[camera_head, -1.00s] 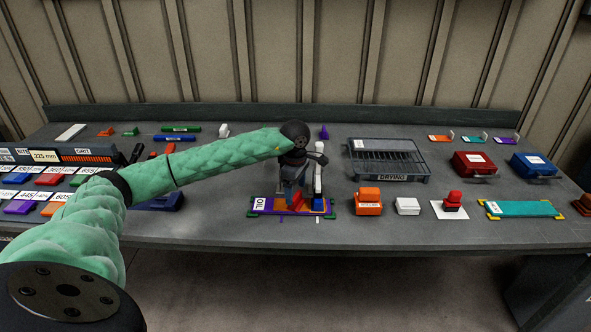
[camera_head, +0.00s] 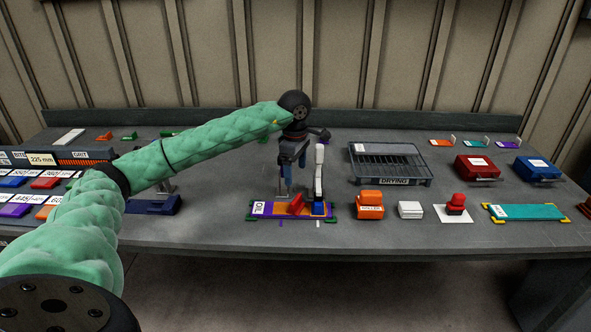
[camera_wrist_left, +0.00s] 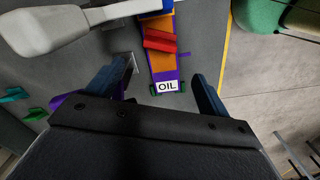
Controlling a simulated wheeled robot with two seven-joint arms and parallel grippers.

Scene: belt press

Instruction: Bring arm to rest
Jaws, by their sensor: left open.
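My left arm (camera_head: 220,135) is sheathed in green and reaches in from the left over the bench. My left gripper (camera_head: 291,190) points down just above the purple and orange board (camera_head: 270,208) labelled OIL. In the left wrist view the gripper's blue fingers (camera_wrist_left: 158,88) are spread apart. The OIL board (camera_wrist_left: 167,86) shows beyond and between them, with a red block (camera_wrist_left: 160,41) on it. The fingers hold nothing. A white upright lever with a blue base (camera_head: 319,180) stands at the board's right end. My right gripper is not in view.
A drying rack (camera_head: 388,165) stands right of the gripper. An orange block (camera_head: 369,204), a white block (camera_head: 410,209) and a red stamp-like piece (camera_head: 456,203) line the front. A red case (camera_head: 476,167) and a blue case (camera_head: 535,168) sit right. Labelled pieces crowd the left.

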